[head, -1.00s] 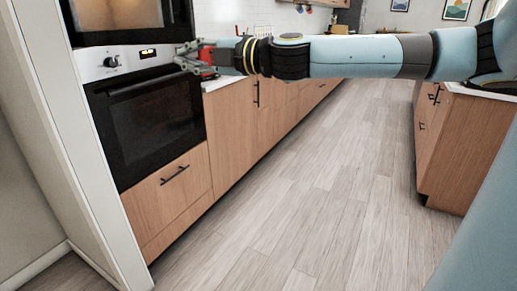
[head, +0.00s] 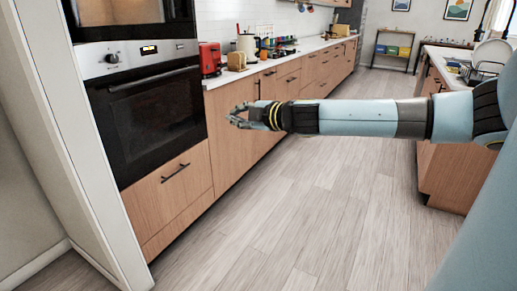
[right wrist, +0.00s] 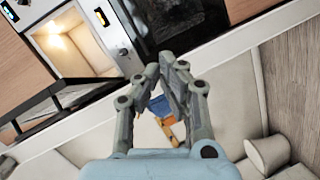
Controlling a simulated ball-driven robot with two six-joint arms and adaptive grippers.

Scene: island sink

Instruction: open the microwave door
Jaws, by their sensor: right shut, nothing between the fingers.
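The microwave (head: 125,12) is cut off at the top left of the head view, above the oven. In the right wrist view, its lit, cream-coloured cavity (right wrist: 78,42) is exposed. A dark-framed door (right wrist: 48,103) stands swung out from the cavity there. My right gripper (head: 232,118) is in front of the cabinets, right of the oven and lower than the microwave, apart from both. Its fingers are shut and empty, and they also show in the right wrist view (right wrist: 174,62). My left gripper is out of view.
The oven (head: 150,115) is shut, with a knob panel (head: 125,55) above its door. A red toaster (head: 209,60) stands on the counter to the right. An island (head: 450,170) is at the right. The floor (head: 300,210) between is clear.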

